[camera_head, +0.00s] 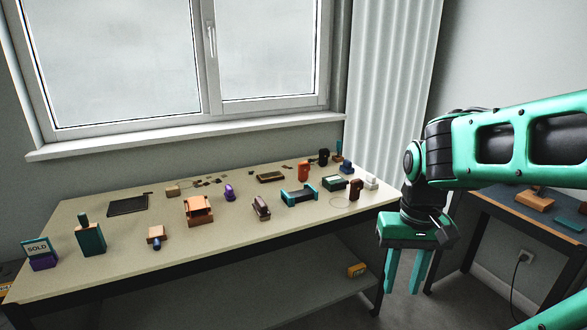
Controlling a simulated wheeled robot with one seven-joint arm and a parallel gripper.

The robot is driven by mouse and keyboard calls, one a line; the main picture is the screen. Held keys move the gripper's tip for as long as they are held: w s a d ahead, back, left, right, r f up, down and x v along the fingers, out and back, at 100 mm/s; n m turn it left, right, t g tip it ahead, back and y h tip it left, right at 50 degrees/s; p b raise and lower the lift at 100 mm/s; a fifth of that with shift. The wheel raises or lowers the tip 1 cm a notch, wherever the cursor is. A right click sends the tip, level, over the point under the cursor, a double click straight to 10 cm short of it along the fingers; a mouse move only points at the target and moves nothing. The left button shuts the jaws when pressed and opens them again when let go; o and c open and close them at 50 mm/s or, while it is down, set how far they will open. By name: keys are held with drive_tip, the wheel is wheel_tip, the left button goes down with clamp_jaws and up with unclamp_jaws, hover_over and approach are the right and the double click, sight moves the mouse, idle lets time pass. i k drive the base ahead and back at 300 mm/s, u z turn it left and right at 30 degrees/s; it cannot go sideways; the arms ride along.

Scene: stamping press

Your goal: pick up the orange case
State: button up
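Several orange things lie on the long cream table (150,275); I cannot tell for certain which is the orange case. A boxy orange block with a recessed front (198,210) sits near the table's middle. A smaller upright orange-red piece (303,171) stands farther back to the right. A small orange piece with a blue end (156,234) lies near the front edge. My gripper (405,272) points down beyond the table's right end, apart from all of these. Its two green fingers are apart, with nothing visible between them.
Teal-ended holder (300,193) and several small items crowd the right. A yellow-orange box (356,270) is on the lower shelf. A second table (490,205) stands at right.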

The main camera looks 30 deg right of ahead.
sight(303, 167)
drive_tip(key=z, duration=0.3)
drive_tip(key=i, duration=1.1)
drive_tip(key=z, duration=0.35)
